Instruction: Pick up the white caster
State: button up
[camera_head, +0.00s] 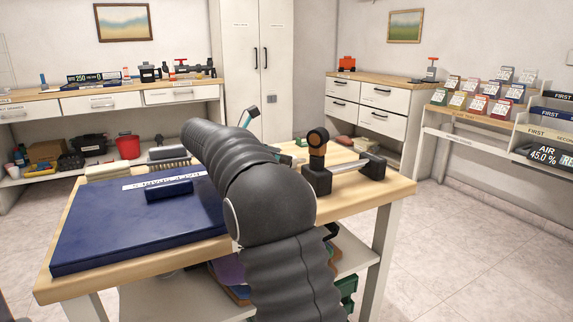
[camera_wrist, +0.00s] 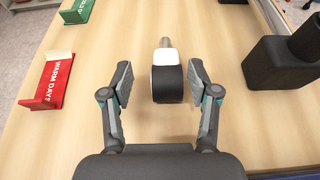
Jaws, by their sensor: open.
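The white caster (camera_wrist: 167,57) shows in the wrist view on the wooden table top. It has a white body, a black wheel part (camera_wrist: 167,84) toward me and a grey metal stem (camera_wrist: 165,42) pointing away. My gripper (camera_wrist: 162,84) is open, with one finger on each side of the caster. Both fingers look apart from it, with a gap on the left and a smaller one on the right. In the head view my arm hides the caster and most of the gripper.
A red holder (camera_wrist: 62,82) marked "WARM DAYS" and a green holder (camera_wrist: 78,11) stand to the left. A black block-shaped fixture (camera_wrist: 280,62) stands close on the right. In the head view a dark blue mat (camera_head: 110,235) covers the table's left part.

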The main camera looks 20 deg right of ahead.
jog(key=x, duration=0.5)
jog(key=shift+s+b, duration=0.35)
jog(key=shift+b, duration=0.05)
grip_shut()
